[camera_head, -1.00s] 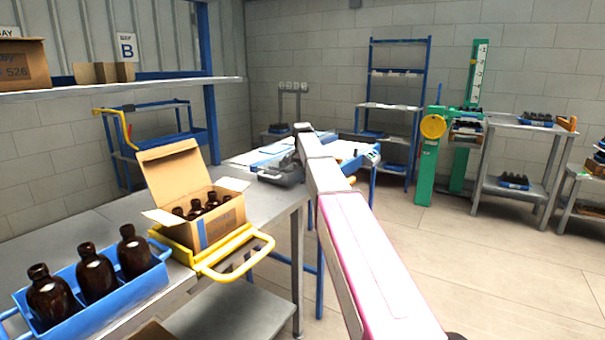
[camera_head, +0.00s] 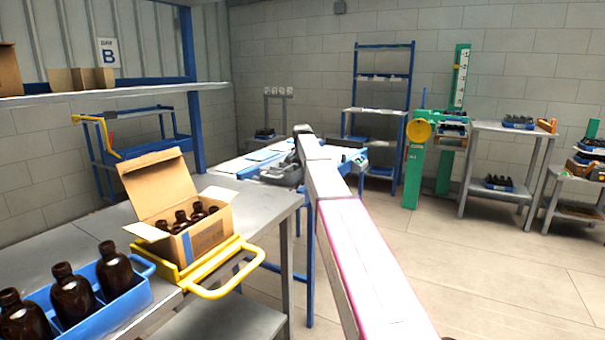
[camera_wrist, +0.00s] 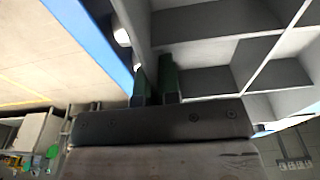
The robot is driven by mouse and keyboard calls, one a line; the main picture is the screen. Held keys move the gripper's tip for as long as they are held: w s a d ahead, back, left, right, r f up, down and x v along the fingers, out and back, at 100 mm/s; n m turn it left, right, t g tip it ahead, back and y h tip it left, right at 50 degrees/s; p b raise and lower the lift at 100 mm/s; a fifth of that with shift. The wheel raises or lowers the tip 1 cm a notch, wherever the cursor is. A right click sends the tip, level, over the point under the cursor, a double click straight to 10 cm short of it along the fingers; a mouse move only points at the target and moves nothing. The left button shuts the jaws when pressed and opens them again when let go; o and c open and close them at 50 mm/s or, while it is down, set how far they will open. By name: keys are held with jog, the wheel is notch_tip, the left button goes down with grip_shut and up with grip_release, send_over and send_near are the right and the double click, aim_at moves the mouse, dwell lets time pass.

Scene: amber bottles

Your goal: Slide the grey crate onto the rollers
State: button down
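The grey crate (camera_head: 280,174) shows small and partly hidden at the far end of my arm in the head view, on a blue-edged bench (camera_head: 240,165). In the wrist view the crate (camera_wrist: 203,82) fills the upper right, with several square compartments. My gripper (camera_wrist: 154,82) has its two dark green fingers close together, one each side of the crate's near wall. It looks shut on that wall. A blue rail (camera_wrist: 92,32) runs beside the crate. I cannot make out the rollers clearly.
A steel table (camera_head: 90,238) at left holds an open carton (camera_head: 190,228) of amber bottles on a yellow tray (camera_head: 222,268), and a blue crate (camera_head: 125,300) of bottles. A green post (camera_head: 412,178) and shelving stand at right. The floor (camera_head: 480,275) between is clear.

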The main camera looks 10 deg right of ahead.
jog(key=shift+w+d, duration=0.85)
jog(key=shift+w, duration=0.3)
